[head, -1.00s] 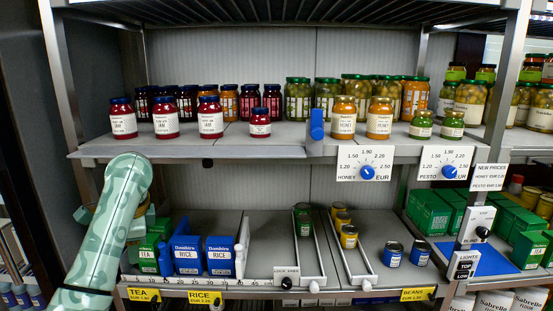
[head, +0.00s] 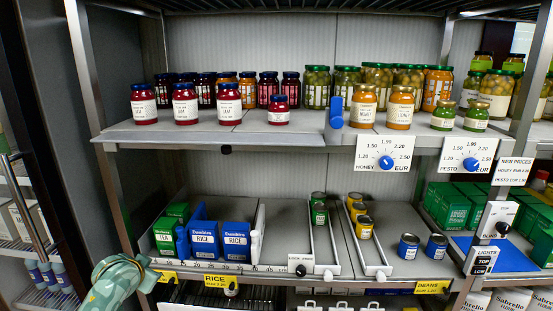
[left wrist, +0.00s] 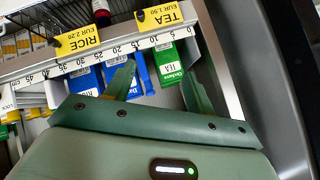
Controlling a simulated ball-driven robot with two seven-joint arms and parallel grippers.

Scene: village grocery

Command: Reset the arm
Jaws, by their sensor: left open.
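My left arm (head: 122,280) shows at the lower left of the head view, low in front of the shelf unit's left end. Its fingers cannot be made out there. In the left wrist view my left gripper (left wrist: 158,75) has its two green fingers spread apart. I see nothing held between them. The green tea box (left wrist: 172,65) and blue rice boxes (left wrist: 85,80) are beyond the fingers, at the shelf's front edge. In the head view the tea box (head: 166,238) and rice boxes (head: 220,240) stand on the lower shelf. My right gripper is not in view.
The upper shelf (head: 240,138) holds several jars, with honey and pesto dials (head: 386,162) on its front. The lower shelf has narrow tray lanes (head: 326,255) with cans. Yellow price tags (head: 221,281) hang along its edge. A grey post (head: 115,190) stands at the left.

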